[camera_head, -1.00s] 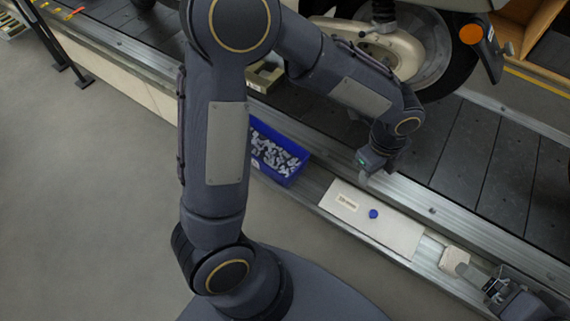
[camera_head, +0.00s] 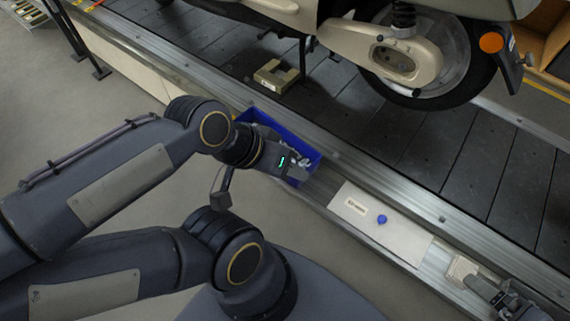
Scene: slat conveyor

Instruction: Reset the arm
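My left arm comes in from the left and bends at an elbow above the floor. The hand body with a green light covers part of the blue bin (camera_head: 312,160). My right gripper (camera_head: 482,283) is at the bottom right, beside a small beige block (camera_head: 462,268) on the rail ledge. Its finger overlaps the block in the picture; I cannot tell whether it grips it.
A white panel (camera_head: 400,236) with a label and a blue knob (camera_head: 382,219) lies on the ledge. A scooter (camera_head: 400,55) stands on the dark slat conveyor (camera_head: 370,130). A beige notched block (camera_head: 276,76) sits on the slats.

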